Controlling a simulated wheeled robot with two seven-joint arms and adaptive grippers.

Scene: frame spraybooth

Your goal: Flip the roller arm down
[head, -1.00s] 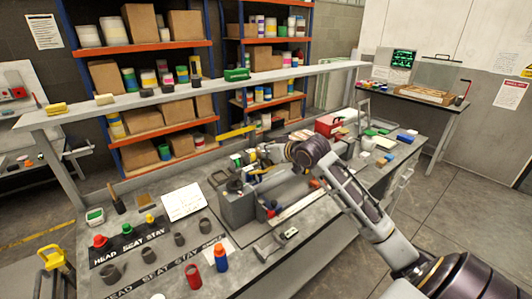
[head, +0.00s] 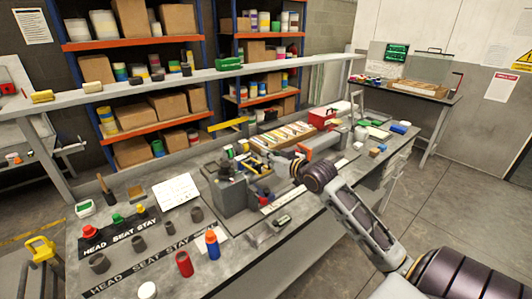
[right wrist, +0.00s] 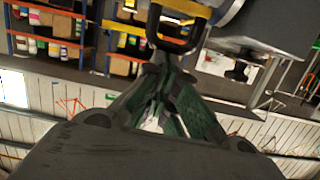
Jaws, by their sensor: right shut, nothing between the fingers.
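The grey bench machine (head: 236,198) stands at the middle of the workbench. A dark part with yellow on it (head: 256,167), which may be the roller arm, sits at its back right; its exact pose is too small to tell. My right gripper (head: 272,160) reaches in from the right just beside this part. In the right wrist view my right gripper (right wrist: 165,75) is shut and empty. A black U-shaped bracket with a yellow strip (right wrist: 180,22) lies just past its fingertips; I cannot tell whether they touch. My left gripper is not in view.
A red bottle (head: 184,264) and a blue bottle with an orange cap (head: 212,243) stand at the bench front. Several grey cups stand by the label strips. A shelf rail (head: 220,78) runs above the bench's back. A red box (head: 322,118) stands farther right.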

